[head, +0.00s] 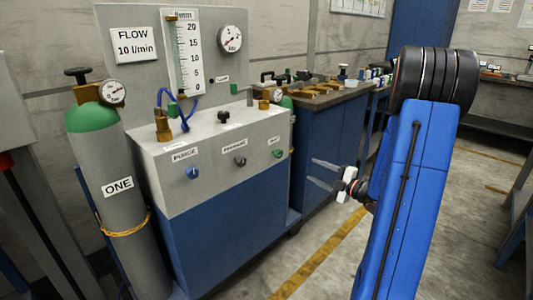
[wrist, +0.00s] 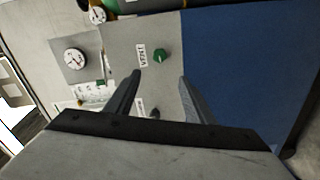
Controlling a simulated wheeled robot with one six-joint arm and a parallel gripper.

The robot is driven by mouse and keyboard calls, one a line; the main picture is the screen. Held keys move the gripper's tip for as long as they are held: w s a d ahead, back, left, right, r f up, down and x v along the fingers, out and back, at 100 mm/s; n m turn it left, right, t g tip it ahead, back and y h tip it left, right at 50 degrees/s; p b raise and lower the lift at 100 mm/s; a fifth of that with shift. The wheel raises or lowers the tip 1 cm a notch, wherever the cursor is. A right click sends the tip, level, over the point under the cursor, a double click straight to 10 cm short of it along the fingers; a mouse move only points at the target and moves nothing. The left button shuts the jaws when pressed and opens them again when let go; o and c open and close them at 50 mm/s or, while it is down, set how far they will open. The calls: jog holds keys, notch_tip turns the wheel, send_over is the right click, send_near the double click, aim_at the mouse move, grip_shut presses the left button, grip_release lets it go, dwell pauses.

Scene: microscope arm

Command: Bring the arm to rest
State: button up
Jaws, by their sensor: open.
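My gripper (head: 322,175) is at the right of the gas panel cabinet (head: 205,240) in the head view, with its two fingers apart and nothing between them. My blue arm rises at the right of that view. In the wrist view my gripper (wrist: 157,85) is also open and empty. Beyond the fingers is the cabinet's front with a green knob (wrist: 160,55) beside a label. The green knob also shows in the head view (head: 277,153). I cannot tell the exact distance from the fingertips to the cabinet.
A grey cylinder marked ONE (head: 117,190) stands left of the cabinet. The panel carries a flow tube (head: 184,58), a gauge (head: 231,39) and blue (head: 192,172) and dark (head: 240,161) knobs. A blue bench (head: 330,130) with fittings stands behind. Floor with a yellow line (head: 325,252) is open.

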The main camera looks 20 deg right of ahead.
jog(key=shift+w, duration=0.1)
jog(key=s+a+r+m+g+h, duration=0.35)
jog(key=a+r+m+h, duration=0.25)
jog(key=r+m+h, duration=0.3)
jog(key=s+a+f+m+g+y, duration=0.1)
jog(key=s+a+m+g, duration=0.1)
jog(key=s+a, duration=0.4)
jog(key=s+a+f+m+g, duration=0.1)
jog(key=s+a+m+g, duration=0.2)
jog(key=s+a, duration=0.4)
jog(key=s+a+f+m+g+y, duration=0.1)
jog(key=s+a+m+g, duration=0.2)
jog(key=s, duration=1.3)
jog(key=a+m, duration=0.2)
jog(key=a, duration=0.1)
jog(key=shift+a+f+y, duration=0.2)
jog(key=shift+f+y, duration=0.1)
jog(key=shift+f, duration=0.05)
jog(key=shift+w+g, duration=0.1)
jog(key=shift+g, duration=0.15)
